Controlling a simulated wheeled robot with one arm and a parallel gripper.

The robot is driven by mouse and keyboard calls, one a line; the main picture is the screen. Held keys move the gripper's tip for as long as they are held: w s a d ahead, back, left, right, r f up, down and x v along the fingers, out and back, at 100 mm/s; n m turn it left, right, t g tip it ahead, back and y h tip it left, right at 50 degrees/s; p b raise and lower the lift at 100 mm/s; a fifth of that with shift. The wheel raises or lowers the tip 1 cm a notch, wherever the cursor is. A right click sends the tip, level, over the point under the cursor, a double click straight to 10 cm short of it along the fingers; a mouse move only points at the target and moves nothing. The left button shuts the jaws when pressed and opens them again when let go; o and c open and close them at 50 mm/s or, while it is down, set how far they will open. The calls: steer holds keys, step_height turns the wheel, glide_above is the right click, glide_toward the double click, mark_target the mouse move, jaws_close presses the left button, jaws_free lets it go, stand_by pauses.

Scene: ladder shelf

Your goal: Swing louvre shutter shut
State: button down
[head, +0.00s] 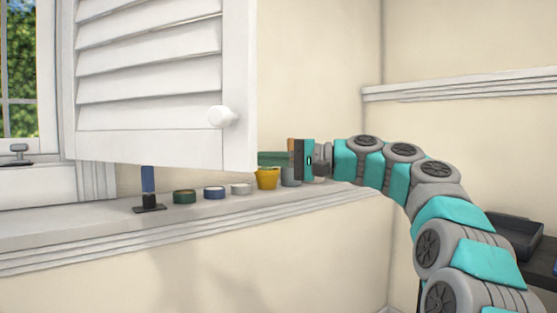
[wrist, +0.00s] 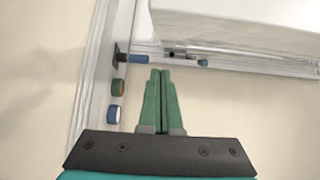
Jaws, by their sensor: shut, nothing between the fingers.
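The white louvre shutter (head: 150,140) hangs open, standing out from the window at the left of the head view. It has a round white knob (head: 222,116) near its right edge. In the wrist view a white panel, apparently the shutter (wrist: 235,28), fills the upper right. My gripper (head: 274,158) is at the shutter's free edge, and its fingertips are hidden behind that edge in the head view. In the wrist view its green fingers (wrist: 160,76) are together and empty, with the tips below the panel's left end. I cannot tell whether they touch it.
The window (head: 20,70) is at the far left. Below, a sill (head: 100,222) carries a blue-handled tool (head: 148,185), several small round tins (head: 214,192) and a yellow pot (head: 267,178). A dark tray (head: 513,235) is at the right.

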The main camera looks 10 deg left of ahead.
mark_target(249, 160)
steer(key=shift+s+a, duration=0.1)
steer(key=shift+s, duration=1.65)
steer(key=shift+s+r+b, duration=0.1)
steer(key=shift+b, duration=0.2)
